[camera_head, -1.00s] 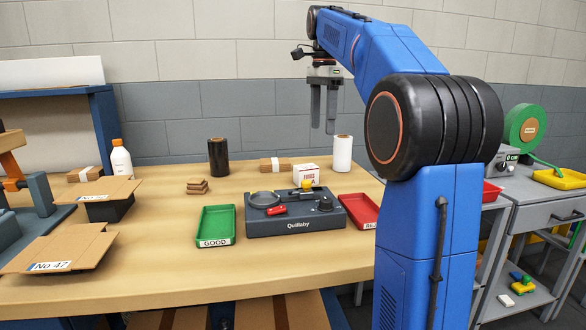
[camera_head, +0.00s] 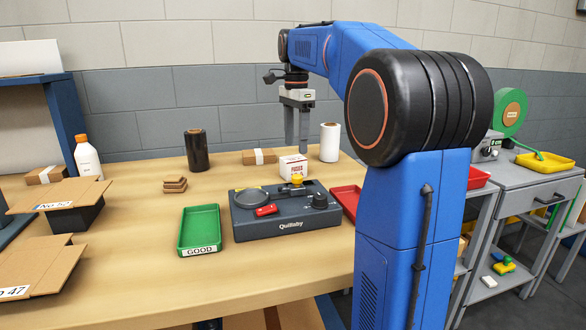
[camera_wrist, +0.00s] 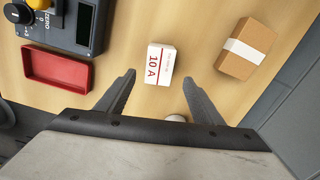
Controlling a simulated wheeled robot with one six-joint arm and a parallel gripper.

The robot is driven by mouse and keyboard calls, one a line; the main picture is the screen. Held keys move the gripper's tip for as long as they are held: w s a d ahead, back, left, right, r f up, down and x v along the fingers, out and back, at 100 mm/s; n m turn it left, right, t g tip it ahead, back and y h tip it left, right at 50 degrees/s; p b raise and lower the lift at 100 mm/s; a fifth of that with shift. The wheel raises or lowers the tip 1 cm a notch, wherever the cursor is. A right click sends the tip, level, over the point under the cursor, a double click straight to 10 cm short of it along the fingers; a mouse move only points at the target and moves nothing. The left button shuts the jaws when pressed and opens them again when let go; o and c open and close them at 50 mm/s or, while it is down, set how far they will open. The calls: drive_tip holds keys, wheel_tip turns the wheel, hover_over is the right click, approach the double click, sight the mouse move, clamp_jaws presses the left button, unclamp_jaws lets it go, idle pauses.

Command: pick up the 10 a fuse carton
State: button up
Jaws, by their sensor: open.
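The 10 A fuse carton (camera_wrist: 159,66) is a small white box with red lettering. In the wrist view it lies ahead of and between my fingertips, apart from both. In the head view the carton (camera_head: 293,167) stands on the bench just behind the grey Quillsby device. My gripper (camera_wrist: 158,78) is open and empty. In the head view my gripper (camera_head: 296,150) points down, with its fingers close above and behind the carton. The exact height gap cannot be told.
The Quillsby device (camera_head: 285,218) stands in front of the carton, with a green GOOD tray (camera_head: 199,230) and a red tray (camera_wrist: 55,72) beside it. A brown banded packet (camera_wrist: 247,48), a white roll (camera_head: 330,142) and a black roll (camera_head: 196,150) stand nearby.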

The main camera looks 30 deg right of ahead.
sight(293, 158)
wheel_tip(293, 158, down, 2)
drive_tip(key=shift+f, duration=0.1)
drive_tip(key=shift+a+f, duration=0.25)
drive_tip(key=shift+f, duration=1.05)
drive_tip(key=shift+a+f, duration=0.2)
drive_tip(key=shift+f, duration=1.05)
drive_tip(key=c, duration=1.2)
